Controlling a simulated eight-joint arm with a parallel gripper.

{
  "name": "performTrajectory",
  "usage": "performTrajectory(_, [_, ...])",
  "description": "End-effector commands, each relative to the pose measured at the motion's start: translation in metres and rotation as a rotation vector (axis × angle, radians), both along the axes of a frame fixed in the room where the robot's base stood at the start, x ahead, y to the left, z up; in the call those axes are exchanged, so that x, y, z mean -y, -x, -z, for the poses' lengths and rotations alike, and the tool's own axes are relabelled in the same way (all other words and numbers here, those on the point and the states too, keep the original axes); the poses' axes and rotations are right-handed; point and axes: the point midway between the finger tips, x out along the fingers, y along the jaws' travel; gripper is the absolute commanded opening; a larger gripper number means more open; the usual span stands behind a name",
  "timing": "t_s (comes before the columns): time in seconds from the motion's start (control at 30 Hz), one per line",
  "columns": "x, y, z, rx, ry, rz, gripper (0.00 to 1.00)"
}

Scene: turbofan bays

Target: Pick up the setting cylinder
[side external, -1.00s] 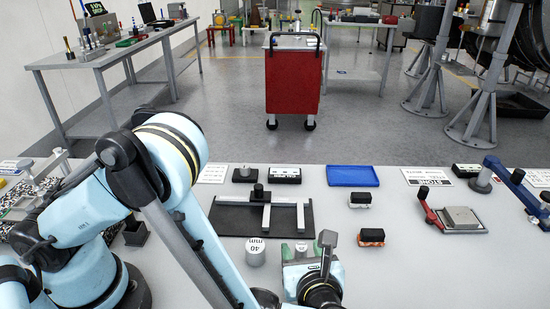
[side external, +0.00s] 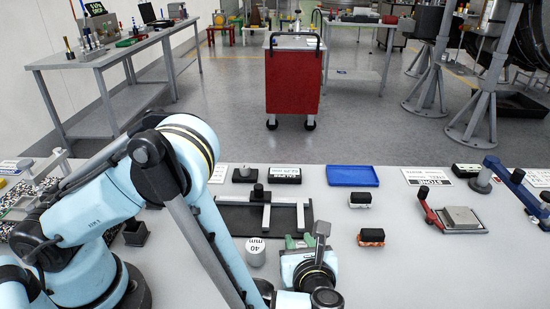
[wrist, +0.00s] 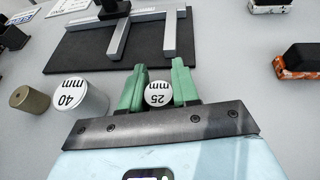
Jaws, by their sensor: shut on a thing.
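A setting cylinder marked 25 mm (wrist: 158,94) has a white top and sits between the green fingers in the wrist view. My gripper (wrist: 160,82) is shut on it, with one finger on each side. In the side view my gripper (side external: 299,241) is low over the table's near part, and the held cylinder is mostly hidden there. I cannot tell whether it is clear of the table. A grey cylinder marked 40 mm (side external: 256,252) stands upright to the left of my gripper; it also shows in the wrist view (wrist: 80,98).
A black plate (side external: 232,217) with silver bars lies just beyond my gripper. A brass cylinder (wrist: 31,100) stands left of the 40 mm one. A blue tray (side external: 352,176) lies farther back. An orange-and-black block (side external: 371,237) lies right. The table's front right is clear.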

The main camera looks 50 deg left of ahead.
Motion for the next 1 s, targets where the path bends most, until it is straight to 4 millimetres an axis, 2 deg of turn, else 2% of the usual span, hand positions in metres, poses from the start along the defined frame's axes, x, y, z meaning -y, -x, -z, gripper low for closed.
performTrajectory(0.27, [0.000,0.000,-0.003,0.001,-0.001,0.000,0.00])
performTrajectory(0.47, [0.000,0.000,-0.017,0.001,-0.001,0.000,0.00])
performTrajectory(0.8, [0.000,0.000,-0.067,0.001,-0.001,0.000,0.00])
performTrajectory(1.0, [0.000,0.000,-0.090,0.000,0.000,0.000,0.00])
